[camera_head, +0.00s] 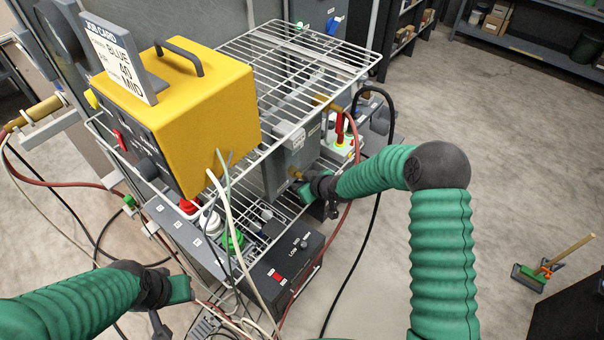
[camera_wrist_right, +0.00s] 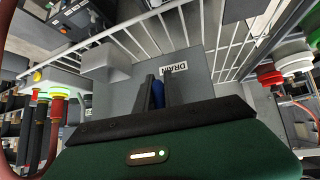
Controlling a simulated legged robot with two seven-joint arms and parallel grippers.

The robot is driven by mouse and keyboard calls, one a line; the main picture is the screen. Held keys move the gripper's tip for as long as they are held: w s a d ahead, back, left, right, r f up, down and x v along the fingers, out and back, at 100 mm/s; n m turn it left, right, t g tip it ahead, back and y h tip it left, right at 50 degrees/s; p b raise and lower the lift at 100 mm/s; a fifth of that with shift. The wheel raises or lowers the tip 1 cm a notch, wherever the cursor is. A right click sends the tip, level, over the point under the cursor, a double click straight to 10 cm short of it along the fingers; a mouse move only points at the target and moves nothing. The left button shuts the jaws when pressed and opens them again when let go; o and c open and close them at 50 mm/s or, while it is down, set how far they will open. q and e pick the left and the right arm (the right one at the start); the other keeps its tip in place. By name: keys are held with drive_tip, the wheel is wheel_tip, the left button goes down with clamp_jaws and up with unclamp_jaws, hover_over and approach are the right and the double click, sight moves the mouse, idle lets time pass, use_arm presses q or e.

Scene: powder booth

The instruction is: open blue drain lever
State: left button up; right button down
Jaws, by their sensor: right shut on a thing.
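The blue drain lever (camera_wrist_right: 157,91) shows as a small blue piece between my right gripper's dark fingers in the right wrist view. A white label reading DRAIN (camera_wrist_right: 175,68) is on the grey housing just beyond it. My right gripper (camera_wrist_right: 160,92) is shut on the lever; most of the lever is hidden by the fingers. In the head view my right gripper (camera_head: 312,188) reaches in from the right beside the grey housing (camera_head: 283,160) under the wire shelf. My left gripper (camera_head: 182,290) is low at the left, away from the lever; its fingers are unclear.
A yellow box (camera_head: 205,110) with a job card (camera_head: 118,58) stands on the white wire shelf (camera_head: 300,60). A black control box (camera_head: 290,262), hoses and cables crowd the space below.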

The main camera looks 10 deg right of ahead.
drive_tip(key=shift+s+f+p, duration=0.15)
drive_tip(key=shift+s+p, duration=0.15)
drive_tip(key=shift+p, duration=0.15)
drive_tip(key=shift+a+f+g+y, duration=0.1)
drive_tip(key=shift+f+g+y, duration=0.05)
drive_tip(key=shift+g+y, duration=0.15)
drive_tip(key=c, duration=1.5)
unclamp_jaws()
drive_tip(key=shift+o, duration=0.2)
drive_tip(key=shift+w, duration=0.15)
